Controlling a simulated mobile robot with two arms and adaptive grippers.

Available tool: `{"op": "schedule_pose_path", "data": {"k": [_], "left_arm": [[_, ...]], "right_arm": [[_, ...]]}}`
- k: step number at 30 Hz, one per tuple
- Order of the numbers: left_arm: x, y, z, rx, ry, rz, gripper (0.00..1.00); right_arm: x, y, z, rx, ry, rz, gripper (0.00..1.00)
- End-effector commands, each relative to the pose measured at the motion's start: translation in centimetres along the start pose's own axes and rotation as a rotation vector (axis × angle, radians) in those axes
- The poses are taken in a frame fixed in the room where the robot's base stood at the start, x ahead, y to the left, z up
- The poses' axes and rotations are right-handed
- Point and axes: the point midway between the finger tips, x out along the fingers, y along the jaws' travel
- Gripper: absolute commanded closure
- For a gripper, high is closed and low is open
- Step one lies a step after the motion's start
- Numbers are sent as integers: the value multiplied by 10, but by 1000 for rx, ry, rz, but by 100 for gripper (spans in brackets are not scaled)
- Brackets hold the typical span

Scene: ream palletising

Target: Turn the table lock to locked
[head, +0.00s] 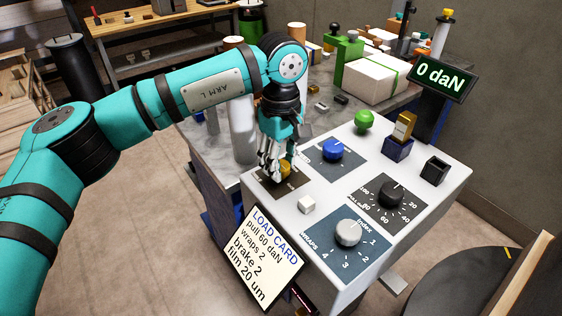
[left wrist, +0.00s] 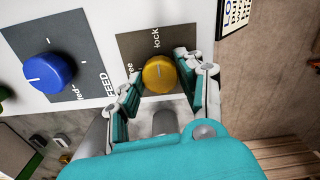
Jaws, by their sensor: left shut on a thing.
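The table lock is a yellow knob (head: 285,168) on a dark brown plate (head: 268,187) on the white control panel. In the left wrist view the knob (left wrist: 159,74) has a short pale mark running roughly up and down the picture. The word "lock" stands on the plate above it, and another word at its left is partly hidden. My left gripper (head: 276,160) reaches down over the knob, with its fingers (left wrist: 160,90) closed on either side of it. My right gripper is not in view.
A load card (head: 262,258) hangs at the front. A display (head: 440,77) reads 0 daN.

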Motion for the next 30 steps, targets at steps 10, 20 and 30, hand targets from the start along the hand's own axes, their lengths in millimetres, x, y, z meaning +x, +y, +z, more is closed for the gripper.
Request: {"op": "schedule_pose_path", "data": {"k": [10,20,30], "left_arm": [[-2,1,0,17,1,3,94],[-1,0,0,16,1,3,42],[-4,0,0,15,1,2,39]], "right_arm": [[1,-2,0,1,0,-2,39],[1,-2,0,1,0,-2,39],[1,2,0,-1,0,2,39]]}}
